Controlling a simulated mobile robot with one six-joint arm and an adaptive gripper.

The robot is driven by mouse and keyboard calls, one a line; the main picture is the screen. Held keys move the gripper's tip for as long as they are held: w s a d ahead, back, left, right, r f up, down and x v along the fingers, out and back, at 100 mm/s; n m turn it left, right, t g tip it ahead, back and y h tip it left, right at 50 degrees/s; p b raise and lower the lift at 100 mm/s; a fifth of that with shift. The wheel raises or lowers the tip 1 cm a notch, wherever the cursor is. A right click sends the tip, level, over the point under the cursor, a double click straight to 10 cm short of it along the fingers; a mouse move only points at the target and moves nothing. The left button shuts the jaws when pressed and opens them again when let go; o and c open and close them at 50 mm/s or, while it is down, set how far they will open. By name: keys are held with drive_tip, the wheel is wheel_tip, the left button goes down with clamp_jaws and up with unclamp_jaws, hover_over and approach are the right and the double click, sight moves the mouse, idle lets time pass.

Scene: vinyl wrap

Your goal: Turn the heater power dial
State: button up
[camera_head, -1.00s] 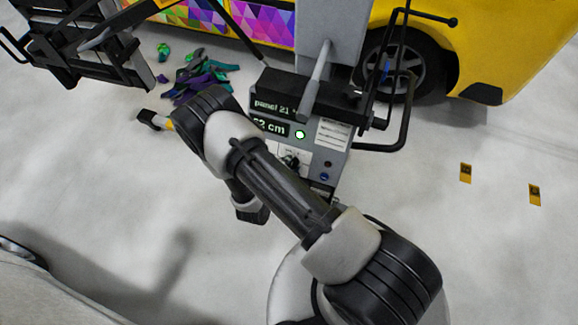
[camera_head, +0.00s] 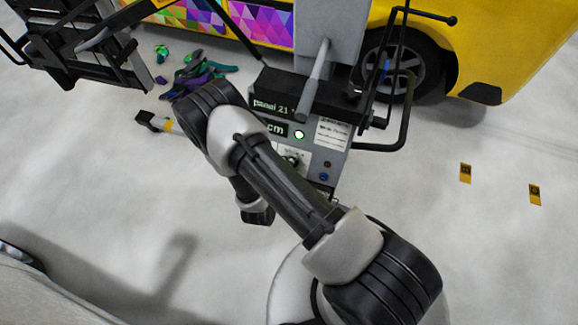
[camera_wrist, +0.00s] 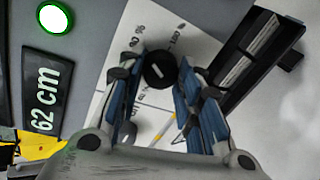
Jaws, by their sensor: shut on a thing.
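The heater power dial (camera_wrist: 159,70) is a round black knob with a short pale mark, on a white plate (camera_wrist: 130,18) printed with percent labels. In the wrist view my gripper (camera_wrist: 160,72) has its blue-padded fingers on either side of the knob and is shut on it. In the head view the control panel (camera_head: 327,152) stands beyond my arm; the dial (camera_head: 291,159) shows only partly beside my forearm.
A lit green button (camera_wrist: 54,18) and a display reading 62 cm (camera_wrist: 46,90) are beside the dial. A black bar frame (camera_head: 408,110) juts out right of the panel. A yellow vehicle (camera_head: 520,45) stands behind; the floor at right is mostly clear.

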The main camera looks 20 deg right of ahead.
drive_tip(key=o, duration=1.1)
drive_tip(key=v, duration=1.2)
